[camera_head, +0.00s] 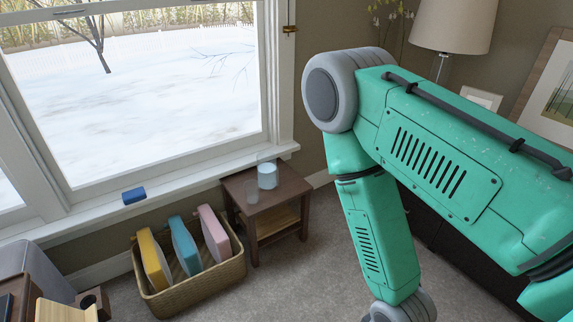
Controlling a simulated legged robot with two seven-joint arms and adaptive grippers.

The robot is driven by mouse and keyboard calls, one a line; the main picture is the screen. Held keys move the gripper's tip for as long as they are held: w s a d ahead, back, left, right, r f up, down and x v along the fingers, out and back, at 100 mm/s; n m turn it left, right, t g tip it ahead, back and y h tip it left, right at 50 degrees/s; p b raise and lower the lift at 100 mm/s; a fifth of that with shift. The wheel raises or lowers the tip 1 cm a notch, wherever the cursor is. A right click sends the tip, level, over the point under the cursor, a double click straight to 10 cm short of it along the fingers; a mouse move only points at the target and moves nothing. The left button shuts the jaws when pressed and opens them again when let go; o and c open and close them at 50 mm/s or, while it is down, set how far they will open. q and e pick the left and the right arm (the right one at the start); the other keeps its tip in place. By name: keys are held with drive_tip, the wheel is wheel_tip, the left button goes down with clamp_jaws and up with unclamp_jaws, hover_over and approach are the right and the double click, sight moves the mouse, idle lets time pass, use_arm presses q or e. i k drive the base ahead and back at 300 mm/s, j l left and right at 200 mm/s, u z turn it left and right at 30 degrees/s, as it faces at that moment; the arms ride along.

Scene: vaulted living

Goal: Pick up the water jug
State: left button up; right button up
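A clear vessel with pale blue contents (267,178), which looks like the water jug, stands upright on a small dark wooden side table (285,194) below the window. The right gripper is out of view below the bottom edge. My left arm and gripper are not in view.
A wicker basket (200,286) with yellow, blue and pink items stands on the floor left of the table. A blue block (134,195) sits on the windowsill. A lamp (455,25) and framed pictures stand behind my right arm. Carpet in front of the table is clear.

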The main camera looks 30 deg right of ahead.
sight(267, 172)
drive_tip(key=z, duration=0.7)
drive_tip(key=u, duration=3.3)
drive_tip(key=z, duration=3.3)
drive_tip(key=i+u, duration=0.3)
drive_tip(key=i, duration=0.55)
